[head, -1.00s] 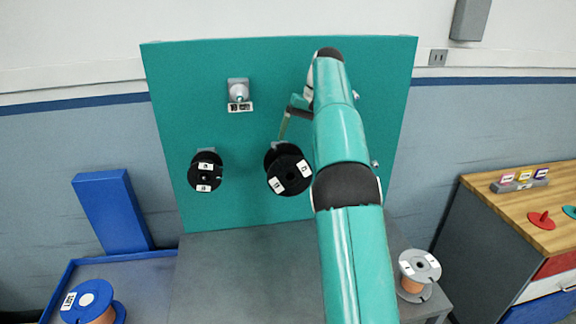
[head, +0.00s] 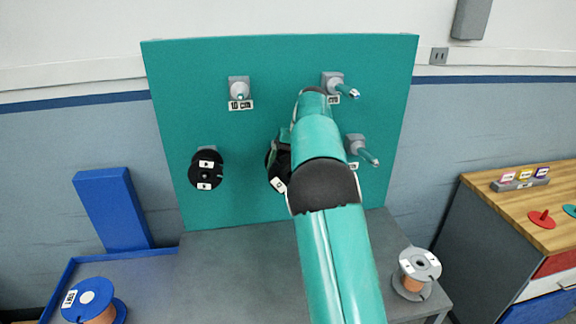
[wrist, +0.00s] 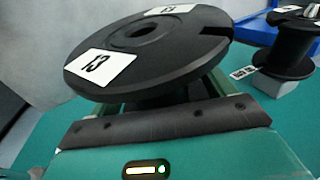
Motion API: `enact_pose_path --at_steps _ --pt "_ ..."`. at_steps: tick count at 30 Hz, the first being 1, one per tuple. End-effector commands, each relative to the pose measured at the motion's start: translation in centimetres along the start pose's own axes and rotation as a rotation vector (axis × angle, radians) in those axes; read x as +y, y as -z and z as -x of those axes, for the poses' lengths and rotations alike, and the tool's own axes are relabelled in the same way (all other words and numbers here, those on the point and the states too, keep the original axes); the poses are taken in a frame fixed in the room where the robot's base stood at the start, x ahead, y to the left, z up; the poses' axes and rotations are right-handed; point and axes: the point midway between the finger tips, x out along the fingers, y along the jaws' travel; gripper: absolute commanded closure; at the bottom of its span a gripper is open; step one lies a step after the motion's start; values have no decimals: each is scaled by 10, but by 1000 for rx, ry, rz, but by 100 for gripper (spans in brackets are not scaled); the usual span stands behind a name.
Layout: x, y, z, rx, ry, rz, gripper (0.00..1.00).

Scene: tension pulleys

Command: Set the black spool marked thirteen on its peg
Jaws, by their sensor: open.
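The black spool marked 13 (head: 279,185) is at the lower middle mount of the teal board, mostly hidden behind my arm. In the wrist view the spool (wrist: 135,47) fills the upper middle, its flange tilted in the picture, with a white 13 label and a dark centre hole. My gripper (wrist: 160,105) is open right at the spool, below the near flange in the wrist view. Its fingertips are hidden by the flange. The peg inside the spool is hidden, so I cannot tell how far it sits on it.
Another black spool (head: 206,170) hangs on the board's left. Bare pegs show at upper left (head: 239,91), upper right (head: 340,86) and right (head: 361,148). A blue spool (head: 92,301) and a grey spool (head: 418,266) stand below. A wooden-topped cabinet (head: 520,205) is at the right.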

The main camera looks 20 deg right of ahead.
Motion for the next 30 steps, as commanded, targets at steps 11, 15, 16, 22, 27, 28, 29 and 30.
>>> enact_pose_path --at_steps 11,15,16,22,27,28,29,30 --pt "0 0 1 0 0 0 76" --pt "0 0 1 0 1 0 76" --pt "0 0 1 0 1 0 76" --pt "0 0 3 0 0 1 76" --pt "0 0 3 0 0 0 76" --pt "0 0 3 0 0 0 76" --pt "0 0 3 0 0 0 76" --pt "0 0 3 0 1 0 76"
